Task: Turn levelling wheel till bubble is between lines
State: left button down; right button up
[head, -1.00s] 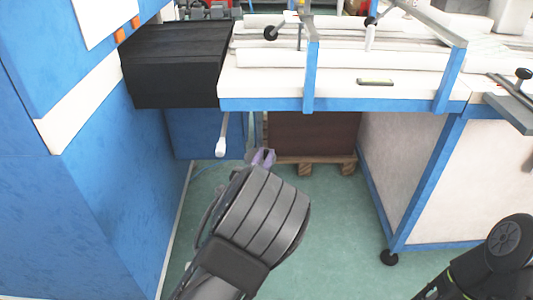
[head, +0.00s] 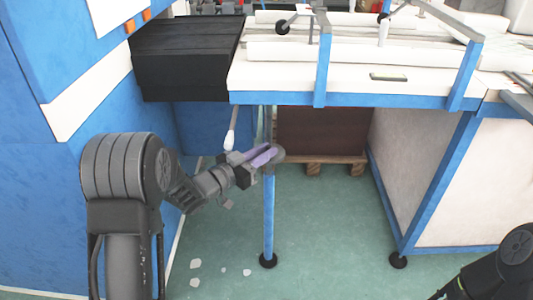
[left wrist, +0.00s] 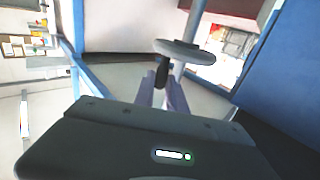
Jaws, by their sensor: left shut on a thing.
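The levelling wheel (head: 278,153) is a grey disc on the blue table leg (head: 268,210) below the table's front left part. In the left wrist view, the wheel (left wrist: 185,51) has a dark knob (left wrist: 162,72) at its rim, between my fingers. My left gripper (head: 262,156) reaches in from the left and is shut on this knob; its fingers also show in the left wrist view (left wrist: 163,92). The spirit level (head: 388,77) lies on the white tabletop; its bubble is too small to make out. My right gripper is out of view.
A white-handled lever (head: 231,138) hangs just left of the wheel. A black box-like cover (head: 185,60) and a blue cabinet (head: 60,200) stand at left. A brown block (head: 320,135) on a pallet is behind the leg. Green floor (head: 330,240) is open in front.

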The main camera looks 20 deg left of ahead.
pick_arm(q)
jog(key=shift+a+f, duration=0.1)
jog(key=c, duration=1.4)
grip_release()
jog(key=p+v, duration=0.1)
jog(key=v, duration=0.6)
jog(key=shift+s+a+p, duration=0.15)
jog(key=shift+s+p, duration=0.15)
jog(key=shift+s, duration=0.05)
